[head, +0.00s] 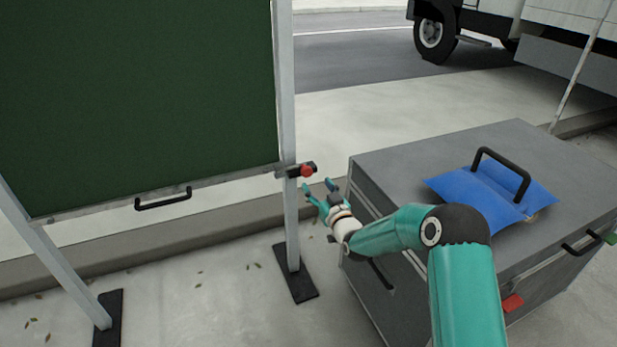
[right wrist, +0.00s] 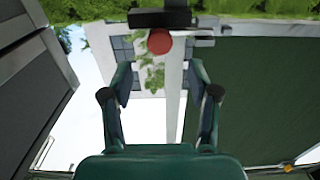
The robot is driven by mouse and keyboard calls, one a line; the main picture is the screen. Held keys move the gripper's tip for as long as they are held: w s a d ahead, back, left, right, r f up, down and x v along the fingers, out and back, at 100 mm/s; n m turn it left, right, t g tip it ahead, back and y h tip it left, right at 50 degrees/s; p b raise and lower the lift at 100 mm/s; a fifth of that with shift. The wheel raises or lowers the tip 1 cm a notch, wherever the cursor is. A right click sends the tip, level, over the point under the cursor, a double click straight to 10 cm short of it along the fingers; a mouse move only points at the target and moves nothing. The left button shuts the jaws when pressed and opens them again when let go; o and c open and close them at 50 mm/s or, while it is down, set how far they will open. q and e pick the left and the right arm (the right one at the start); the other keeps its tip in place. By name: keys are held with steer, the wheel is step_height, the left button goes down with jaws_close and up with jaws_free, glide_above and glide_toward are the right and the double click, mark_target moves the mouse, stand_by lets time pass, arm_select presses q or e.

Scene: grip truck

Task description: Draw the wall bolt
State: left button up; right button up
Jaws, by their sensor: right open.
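The wall bolt (head: 297,170) is a dark fitting with a round red knob, mounted on the right post of the green panel (head: 140,95) at its lower corner. In the right wrist view the red knob (right wrist: 160,41) shows beyond and between the fingertips, under a black bar. My right gripper (head: 318,188) is open and empty. It is a little below and to the right of the knob, apart from it. It also shows in the right wrist view (right wrist: 160,97). My left gripper is not in view.
The panel has a black handle (head: 163,199) and black feet (head: 295,272). A truck (head: 520,25) stands on the road behind.

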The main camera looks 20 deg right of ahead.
mark_target(308, 173)
steer(key=w+b, duration=0.1)
steer(key=w, duration=0.6)
steer(key=shift+w, duration=0.2)
jaws_close()
